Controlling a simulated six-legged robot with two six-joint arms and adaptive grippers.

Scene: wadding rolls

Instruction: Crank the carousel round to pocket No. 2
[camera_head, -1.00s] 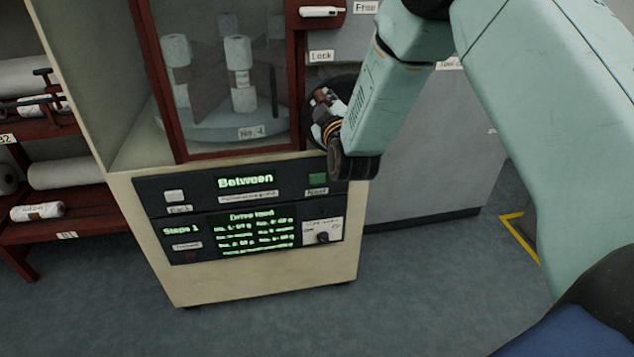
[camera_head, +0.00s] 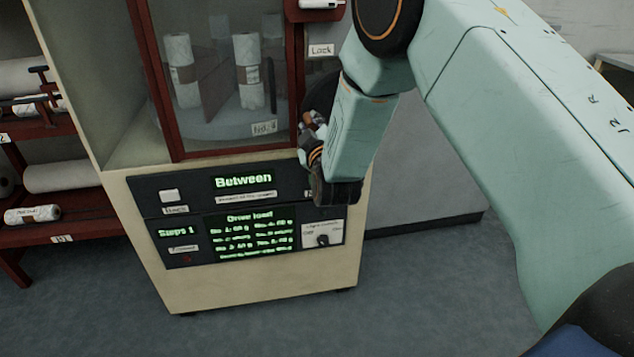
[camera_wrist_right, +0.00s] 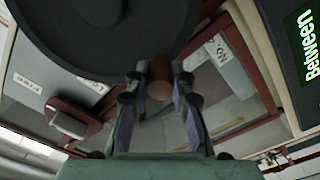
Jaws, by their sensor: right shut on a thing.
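The carousel (camera_head: 215,128) is a grey turntable with white rolls (camera_head: 250,75) and upright dividers behind the cabinet's glass. A label on its front edge reads No. 4, at the right of the window. The display (camera_head: 243,181) reads "Between", with "Steps 1" below. The crank wheel (camera_head: 318,92) is a dark disc right of the window, partly hidden by my right arm. My right gripper (camera_head: 312,140) is at its lower part. In the wrist view it is shut on the brown crank knob (camera_wrist_right: 160,76), below the black disc (camera_wrist_right: 95,35). My left gripper is not in view.
A white lever handle (camera_head: 320,4) sits at the top, above a "Lock" label (camera_head: 321,49). My arm covers part of the control panel's right end. A red rack (camera_head: 50,240) with rolls stands at left. The floor (camera_head: 430,290) in front is clear.

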